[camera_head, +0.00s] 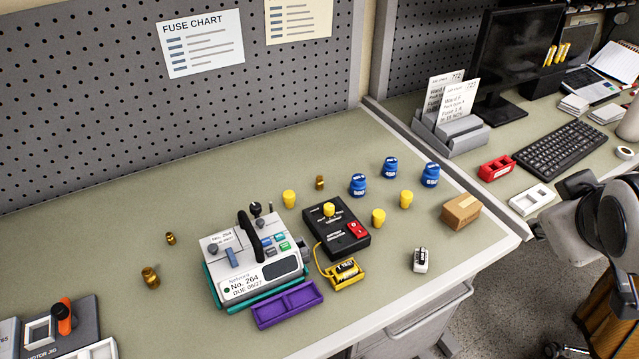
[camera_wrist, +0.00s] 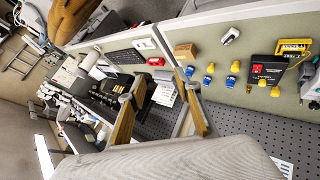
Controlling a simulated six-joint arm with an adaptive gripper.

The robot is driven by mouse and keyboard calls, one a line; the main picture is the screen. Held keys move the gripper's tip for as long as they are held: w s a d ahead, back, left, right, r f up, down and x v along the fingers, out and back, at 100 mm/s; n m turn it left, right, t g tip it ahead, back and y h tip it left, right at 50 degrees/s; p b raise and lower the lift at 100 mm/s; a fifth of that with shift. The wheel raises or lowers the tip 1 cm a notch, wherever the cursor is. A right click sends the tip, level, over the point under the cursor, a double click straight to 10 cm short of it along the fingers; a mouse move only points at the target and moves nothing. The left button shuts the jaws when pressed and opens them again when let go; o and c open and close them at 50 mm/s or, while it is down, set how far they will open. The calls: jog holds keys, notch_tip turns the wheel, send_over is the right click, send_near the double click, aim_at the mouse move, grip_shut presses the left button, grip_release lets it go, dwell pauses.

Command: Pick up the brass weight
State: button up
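Three brass-coloured weights stand on the green bench in the head view. The largest brass weight (camera_head: 150,277) is at the left front, a smaller one (camera_head: 171,239) stands behind it, and another small one (camera_head: 320,182) is behind the black box. I cannot tell which one the task means. My gripper (camera_wrist: 155,88) shows in the wrist view with its two yellowish fingers apart and nothing between them. It is off to the right of the weights, away from the bench items. Its fingertips cannot be made out in the head view.
A grey device (camera_head: 250,255) with a purple tray (camera_head: 288,304) and a black box (camera_head: 336,240) fill mid-bench. Several blue (camera_head: 358,185) and yellow (camera_head: 289,199) pieces and a cardboard box (camera_head: 461,211) stand to the right. Pegboard (camera_head: 110,110) rises behind. Bench around the left weights is clear.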

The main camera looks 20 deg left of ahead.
jog(key=w+a+r+n+t+y, duration=0.1)
jog(key=w+a+r+n+t, duration=0.15)
jog(key=w+n, duration=0.4)
jog(key=w+a+r+n+t+y, duration=0.1)
jog(key=w+a+n, duration=0.25)
jog(key=w, duration=0.65)
jog(key=w+a+r+n+t+y, duration=0.1)
jog(key=w+a+r+n+y, duration=0.15)
jog(key=w+n, duration=0.5)
jog(key=w+a+f+n+y, duration=0.3)
jog(key=w+a+n, duration=0.2)
jog(key=w+a, duration=0.2)
jog(key=w+a+f+n+g+y, duration=0.1)
jog(key=w+a+f+n+y, duration=0.25)
jog(key=a+n, duration=0.35)
jog(key=s+a+f+n+g+y, duration=0.1)
jog(key=s+a+f+n+g, duration=0.1)
jog(key=f, duration=0.5)
jog(key=s+a+f+n+g+y, duration=0.1)
jog(key=s+a+f+n+g, duration=0.2)
jog(key=a+f+n+g, duration=0.2)
jog(key=s+a+f+n+g+y, duration=0.2)
jog(key=a+f+n+g, duration=0.2)
jog(key=f+n, duration=0.5)
jog(key=shift+s+a+f, duration=0.15)
jog(key=shift+a+f, duration=0.45)
jog(key=shift+a, duration=0.05)
jog(key=shift+s+a+f+n, duration=0.1)
jog(key=shift+s+f+n, duration=0.15)
jog(key=shift+s+f, duration=0.15)
